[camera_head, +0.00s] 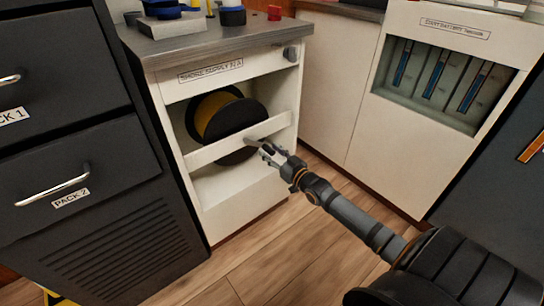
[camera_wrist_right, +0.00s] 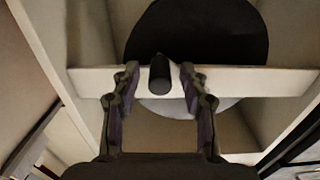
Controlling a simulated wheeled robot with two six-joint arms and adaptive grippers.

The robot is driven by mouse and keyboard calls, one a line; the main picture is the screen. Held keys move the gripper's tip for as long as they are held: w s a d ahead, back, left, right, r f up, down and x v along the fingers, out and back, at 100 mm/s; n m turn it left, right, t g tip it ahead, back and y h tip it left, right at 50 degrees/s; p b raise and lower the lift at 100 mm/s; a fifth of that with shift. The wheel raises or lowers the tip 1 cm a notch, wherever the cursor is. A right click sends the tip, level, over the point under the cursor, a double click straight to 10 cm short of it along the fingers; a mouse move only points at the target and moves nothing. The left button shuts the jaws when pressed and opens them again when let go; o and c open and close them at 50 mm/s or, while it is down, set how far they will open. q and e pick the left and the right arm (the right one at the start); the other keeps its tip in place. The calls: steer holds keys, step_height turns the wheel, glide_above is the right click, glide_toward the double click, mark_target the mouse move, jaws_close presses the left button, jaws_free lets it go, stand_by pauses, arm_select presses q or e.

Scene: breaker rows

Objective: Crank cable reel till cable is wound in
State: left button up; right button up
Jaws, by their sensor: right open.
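The cable reel (camera_head: 228,116) has black flanges and yellow cable on it. It sits in the open bay of the white cabinet, behind a white crossbar (camera_head: 205,154). In the right wrist view its dark disc (camera_wrist_right: 200,30) rises behind the crossbar (camera_wrist_right: 270,82). A short black crank handle (camera_wrist_right: 159,73) points toward the wrist camera. My right gripper (camera_head: 265,150) is in front of the crossbar. Its fingers (camera_wrist_right: 159,85) are open, one on each side of the handle, with visible gaps. My left gripper is not in view.
Black drawers (camera_head: 70,140) stand left. A slotted battery bay (camera_head: 440,80) is at right. Wood floor (camera_head: 290,235) below is clear.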

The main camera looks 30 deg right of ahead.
jaws_close()
stand_by(0.4)
